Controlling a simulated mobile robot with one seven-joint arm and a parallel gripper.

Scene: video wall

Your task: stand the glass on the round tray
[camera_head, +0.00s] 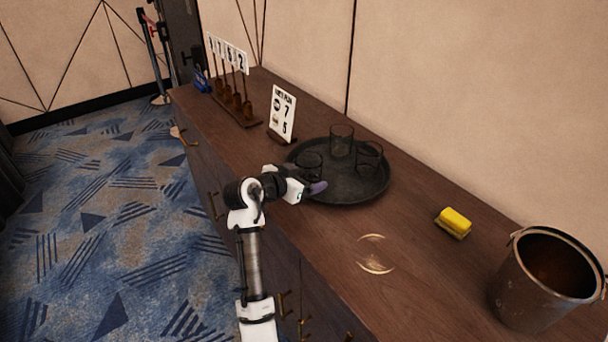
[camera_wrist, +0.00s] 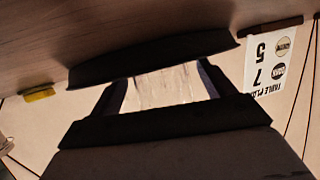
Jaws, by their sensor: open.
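The round dark tray (camera_head: 350,190) lies on the wooden counter, and three clear dark-tinted glasses show on or over it. One glass (camera_head: 341,138) is at the back, one (camera_head: 369,156) at the right and one (camera_head: 310,163) at the left, near my gripper. I cannot tell which one the task means. My gripper (camera_head: 316,188) is open at the tray's near left edge. In the wrist view, which is upside down, its fingers (camera_wrist: 160,88) stand apart, with faint glassy streaks between them. The tray's dark edge (camera_wrist: 155,57) appears beyond. Contact with a glass cannot be told.
A pale broken ring (camera_head: 376,267) shows on the counter in front of the tray. A yellow sponge (camera_head: 453,223) and a metal bucket (camera_head: 545,285) are to the right. A number sign (camera_head: 282,114) and a card rack (camera_head: 235,100) stand to the left. The wall closes the back.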

